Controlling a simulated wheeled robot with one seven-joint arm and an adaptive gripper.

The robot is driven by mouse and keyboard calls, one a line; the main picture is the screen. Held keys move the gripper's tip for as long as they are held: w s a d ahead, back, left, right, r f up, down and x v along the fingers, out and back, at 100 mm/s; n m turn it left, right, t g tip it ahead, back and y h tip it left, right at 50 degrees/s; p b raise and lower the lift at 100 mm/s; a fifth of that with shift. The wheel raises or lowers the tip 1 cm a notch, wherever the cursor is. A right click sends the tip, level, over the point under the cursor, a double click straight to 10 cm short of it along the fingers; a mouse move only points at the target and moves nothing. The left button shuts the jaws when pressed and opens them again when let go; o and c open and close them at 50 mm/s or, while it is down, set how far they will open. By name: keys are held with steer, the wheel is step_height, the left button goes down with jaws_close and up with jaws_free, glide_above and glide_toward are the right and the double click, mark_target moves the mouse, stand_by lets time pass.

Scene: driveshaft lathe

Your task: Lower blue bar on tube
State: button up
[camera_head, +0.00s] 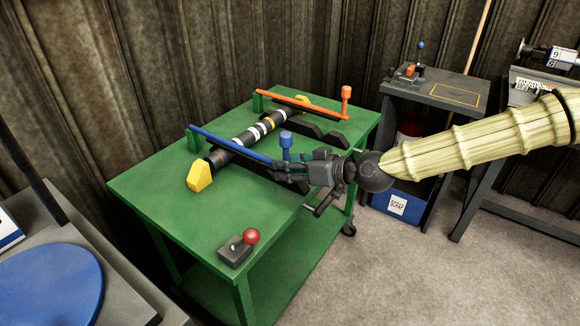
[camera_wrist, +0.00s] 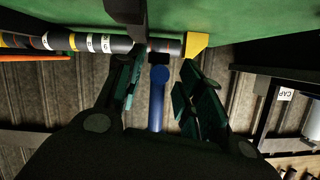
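The blue bar (camera_head: 228,143) runs from a green post (camera_head: 194,141) across the near part of the dark, banded tube (camera_head: 249,135). I cannot tell whether it touches the tube. Its upright blue knob (camera_head: 286,140) stands at the right end, beside my gripper (camera_head: 280,171). In the wrist view, my gripper (camera_wrist: 161,70) has its fingers spread apart, with the blue knob (camera_wrist: 160,74) and blue bar (camera_wrist: 156,108) showing between them. No grip on them is visible. The tube (camera_wrist: 92,42) also shows in the wrist view.
The green table (camera_head: 165,215) carries a yellow block (camera_head: 200,176) at the tube's near end and an orange bar (camera_head: 300,103) with an orange knob (camera_head: 346,93) behind. A red-button box (camera_head: 238,250) sits at the front. The left table surface is clear.

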steer(key=shift+d+r, duration=0.15)
steer(key=shift+s+d+r, duration=0.1)
steer(key=shift+s+d, duration=0.05)
steer(key=shift+d, duration=0.05)
steer(key=v, duration=1.1)
steer(key=shift+s, duration=0.2)
